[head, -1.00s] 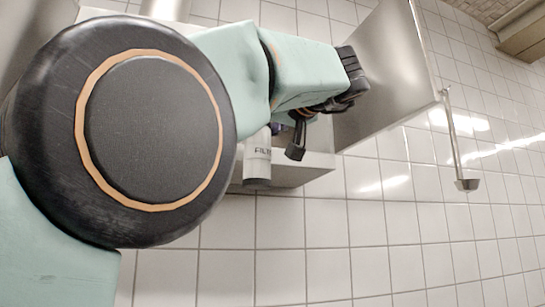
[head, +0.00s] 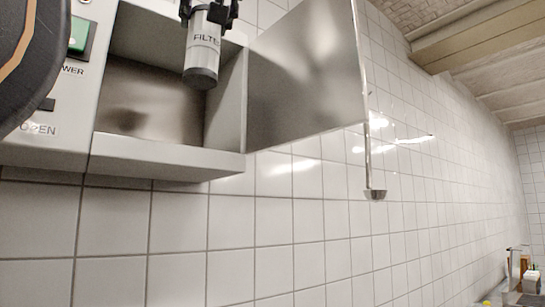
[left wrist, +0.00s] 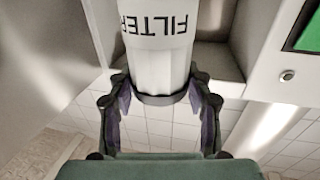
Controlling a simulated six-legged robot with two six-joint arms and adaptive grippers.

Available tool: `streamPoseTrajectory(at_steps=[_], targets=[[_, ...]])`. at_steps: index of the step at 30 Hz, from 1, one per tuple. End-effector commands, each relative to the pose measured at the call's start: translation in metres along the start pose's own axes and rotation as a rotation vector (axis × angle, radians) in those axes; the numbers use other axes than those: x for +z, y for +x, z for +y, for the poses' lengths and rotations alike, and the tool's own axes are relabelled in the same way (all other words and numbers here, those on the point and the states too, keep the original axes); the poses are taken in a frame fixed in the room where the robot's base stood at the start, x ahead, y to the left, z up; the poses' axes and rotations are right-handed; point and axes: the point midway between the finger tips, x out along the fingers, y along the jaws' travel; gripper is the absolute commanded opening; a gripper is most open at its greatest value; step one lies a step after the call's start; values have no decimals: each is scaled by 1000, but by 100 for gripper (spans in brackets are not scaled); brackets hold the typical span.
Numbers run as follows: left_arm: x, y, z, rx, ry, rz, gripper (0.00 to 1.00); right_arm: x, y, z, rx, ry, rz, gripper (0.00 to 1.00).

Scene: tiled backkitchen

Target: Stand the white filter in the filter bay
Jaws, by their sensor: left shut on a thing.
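The white filter (head: 205,42), lettered FILTER with a dark lower cap, hangs nearly upright in the head view. My left gripper (head: 208,8) is shut on its upper end. The filter bay (head: 165,158) is an open metal recess with a light front sill. The filter's lower end overlaps the bay opening, clear above the sill in the picture; how deep it is inside I cannot tell. The left wrist view shows the filter (left wrist: 157,60) between the fingers of my left gripper (left wrist: 165,108), lettering upside down. My right gripper is not in view.
An open metal door (head: 305,80) stands right of the bay. A panel with a green power button (head: 79,36) is left of the bay. The bay floor looks empty where visible.

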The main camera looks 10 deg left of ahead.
Motion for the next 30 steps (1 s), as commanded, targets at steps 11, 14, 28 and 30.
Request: streamPoseTrajectory(at_steps=[11,14,28,30], targets=[[-3,86,-21,-5,-1,-8,0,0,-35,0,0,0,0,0],[-4,108,-26,-5,0,-7,0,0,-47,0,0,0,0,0],[0,178,-42,-4,-2,-3,0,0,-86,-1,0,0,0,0],[4,185,-44,-3,-2,-2,0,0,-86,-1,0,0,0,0]])
